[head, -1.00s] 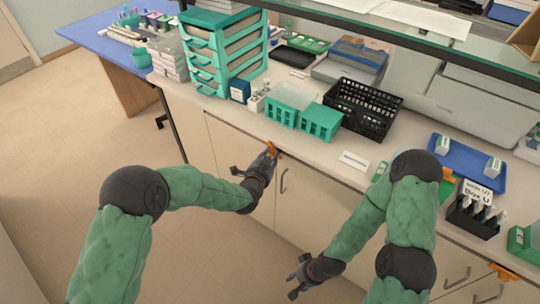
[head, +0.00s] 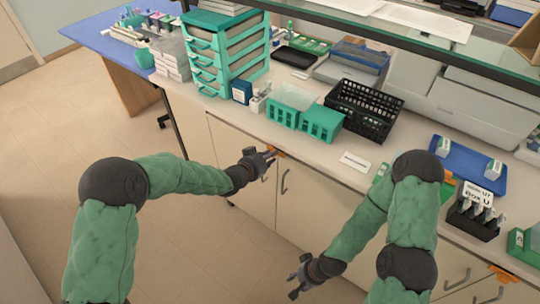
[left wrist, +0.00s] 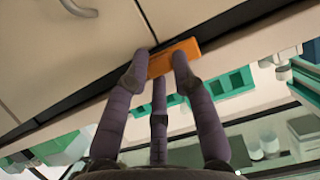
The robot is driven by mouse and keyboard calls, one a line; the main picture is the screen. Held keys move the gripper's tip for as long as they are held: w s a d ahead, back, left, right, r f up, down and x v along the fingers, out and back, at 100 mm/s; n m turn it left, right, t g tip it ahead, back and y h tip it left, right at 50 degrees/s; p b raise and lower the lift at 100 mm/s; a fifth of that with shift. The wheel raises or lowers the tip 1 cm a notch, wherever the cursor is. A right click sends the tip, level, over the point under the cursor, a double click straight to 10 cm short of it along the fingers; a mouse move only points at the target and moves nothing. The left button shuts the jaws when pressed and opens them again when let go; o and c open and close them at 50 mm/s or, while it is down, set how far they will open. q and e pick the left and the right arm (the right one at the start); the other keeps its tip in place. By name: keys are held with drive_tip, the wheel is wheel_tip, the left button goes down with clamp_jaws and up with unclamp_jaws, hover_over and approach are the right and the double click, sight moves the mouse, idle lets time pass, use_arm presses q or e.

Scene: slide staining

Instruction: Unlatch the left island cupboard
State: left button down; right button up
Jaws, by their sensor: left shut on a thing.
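The left island cupboard (head: 312,210) is a pair of cream doors under the counter, with a dark bar handle (head: 284,181). An orange latch (head: 277,153) sits at the top of the seam between the doors, just under the counter edge. My left gripper (head: 268,156) is shut on this latch, reaching in from the left. In the left wrist view the orange latch (left wrist: 176,57) lies between the fingertips (left wrist: 157,72); its middle shows and the fingers cover part of it. Both doors look shut. My right gripper (head: 296,283) hangs low in front of the cupboards, empty, fingers apart.
The counter above holds teal baskets (head: 319,123), a black crate (head: 364,108), a teal drawer unit (head: 226,50) and a blue tray (head: 467,165). Another orange latch (head: 503,273) is at the lower right. Floor left of the cupboards is clear.

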use_arm(q)
drive_tip(key=shift+n, duration=0.3)
idle(0.4)
drive_tip(key=c, duration=1)
unclamp_jaws()
drive_tip(key=shift+c, duration=0.2)
drive_tip(key=v, duration=1.2)
drive_tip(key=shift+w+a, duration=0.1)
